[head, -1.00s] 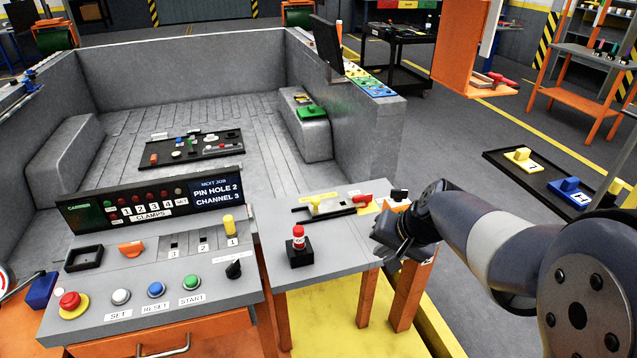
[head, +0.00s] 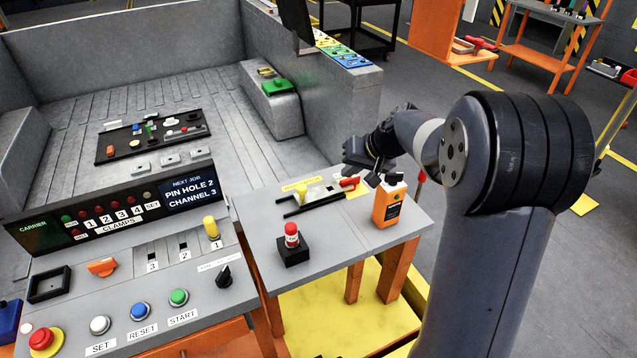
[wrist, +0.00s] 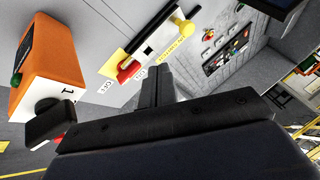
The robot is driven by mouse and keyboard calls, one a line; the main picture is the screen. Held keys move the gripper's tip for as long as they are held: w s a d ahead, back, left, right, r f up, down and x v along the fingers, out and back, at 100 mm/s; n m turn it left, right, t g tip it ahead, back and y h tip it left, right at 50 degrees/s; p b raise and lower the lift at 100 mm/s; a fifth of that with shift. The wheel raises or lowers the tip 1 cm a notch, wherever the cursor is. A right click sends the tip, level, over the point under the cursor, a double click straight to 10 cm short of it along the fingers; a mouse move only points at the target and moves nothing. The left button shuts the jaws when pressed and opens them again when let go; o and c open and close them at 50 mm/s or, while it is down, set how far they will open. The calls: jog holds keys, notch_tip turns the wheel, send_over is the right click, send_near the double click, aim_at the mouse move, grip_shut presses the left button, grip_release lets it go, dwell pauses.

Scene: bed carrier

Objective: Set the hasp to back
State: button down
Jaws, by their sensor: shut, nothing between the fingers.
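A flat fixture lies on the grey side table, with a black rail (head: 309,204), a yellow knob (head: 301,187) towards its left and a red handle (head: 349,183) at its right end. I cannot tell for sure which part is the hasp. The wrist view shows the red handle (wrist: 129,70) lying over a yellow plate, and the yellow knob (wrist: 185,28) at the far end. My gripper (head: 356,168) is shut and empty, above the table's back right near the red handle. In the wrist view the shut fingers (wrist: 155,82) point towards the fixture, apart from it.
An orange box (head: 386,207) with a black top stands right of the fixture, close to my gripper. A red button on a black block (head: 293,246) stands at the front left of the table. The control console (head: 140,290) is further left.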

jog(key=p+x, duration=0.2)
jog(key=x, duration=0.8)
jog(key=shift+f, duration=0.15)
jog(key=a+p, duration=0.1)
jog(key=a, duration=0.1)
jog(key=shift+a, duration=0.4)
jog(key=shift+w+a+f, duration=0.1)
jog(key=shift+w+a, duration=0.05)
jog(key=shift+a, duration=0.4)
jog(key=shift+a, duration=0.15)
jog(key=s+a, duration=0.1)
jog(key=a, duration=0.1)
jog(key=a+b, duration=0.1)
jog(key=a, duration=0.1)
jog(key=s+a+b, duration=0.1)
jog(key=shift+s+a, duration=0.35)
jog(key=shift+a, duration=0.05)
jog(key=shift+d, duration=0.1)
